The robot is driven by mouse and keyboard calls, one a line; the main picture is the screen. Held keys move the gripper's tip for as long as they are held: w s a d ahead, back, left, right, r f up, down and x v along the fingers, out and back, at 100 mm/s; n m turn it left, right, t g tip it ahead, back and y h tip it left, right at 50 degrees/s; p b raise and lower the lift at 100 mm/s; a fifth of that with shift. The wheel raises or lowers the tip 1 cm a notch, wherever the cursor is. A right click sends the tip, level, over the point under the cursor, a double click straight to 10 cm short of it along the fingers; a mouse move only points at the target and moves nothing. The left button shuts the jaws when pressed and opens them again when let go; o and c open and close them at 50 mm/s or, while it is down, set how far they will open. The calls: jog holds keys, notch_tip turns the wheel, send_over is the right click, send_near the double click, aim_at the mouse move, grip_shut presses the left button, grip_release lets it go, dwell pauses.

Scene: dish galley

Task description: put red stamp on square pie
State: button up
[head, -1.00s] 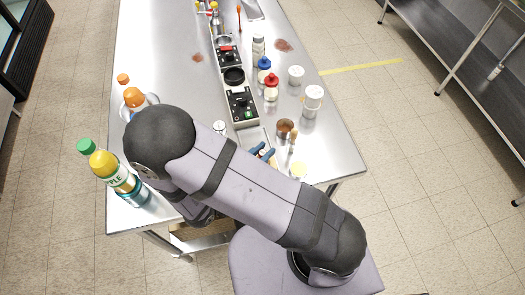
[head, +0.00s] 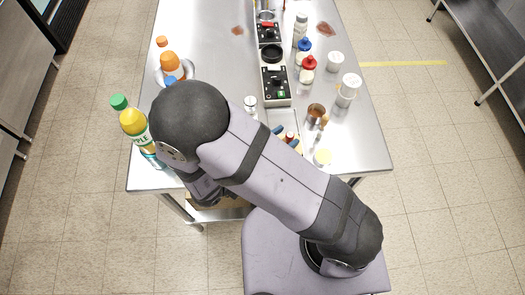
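Two blue fingertips, which appear to be my gripper (head: 288,138), show just past the upper edge of my arm. They stand apart, and a small red-topped thing (head: 290,136), perhaps the red stamp, shows between them. I cannot tell whether either finger touches it. A pale tray (head: 285,117) lies just beyond them on the steel table. My arm hides most of the gripper and the table below it. I cannot make out the square pie.
A brown cup (head: 316,112) and a yellow-topped jar (head: 322,157) stand close to the right. A black control box (head: 276,84), a red-capped bottle (head: 307,68) and white jars (head: 348,90) stand farther back. A green-capped bottle (head: 133,122) stands at the left edge.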

jog(key=b+v, duration=0.2)
jog(key=v, duration=0.6)
jog(key=shift+s+a, duration=0.2)
jog(key=shift+s, duration=0.05)
jog(key=shift+r, duration=0.15)
jog(key=w+a+r+m+y+p, duration=0.1)
jog(key=w+a+r+y+p, duration=0.1)
jog(key=w+a+r+y, duration=0.45)
jog(key=w+a+r+m+y+p, duration=0.1)
jog(key=w+a+r+y+p, duration=0.15)
jog(key=w+y, duration=0.75)
jog(key=s+d+f+n+g+h+b, duration=0.2)
jog(key=s+d+f+n+g, duration=0.2)
jog(key=s+d, duration=0.5)
jog(key=s+d+f+n+g+h+b, duration=0.2)
jog(key=s+d+f+n+g, duration=0.3)
jog(key=s+d+n, duration=0.3)
jog(key=shift+s+d+f+h, duration=0.4)
jog(key=shift+d+f+h, duration=0.2)
jog(key=shift+d, duration=1.65)
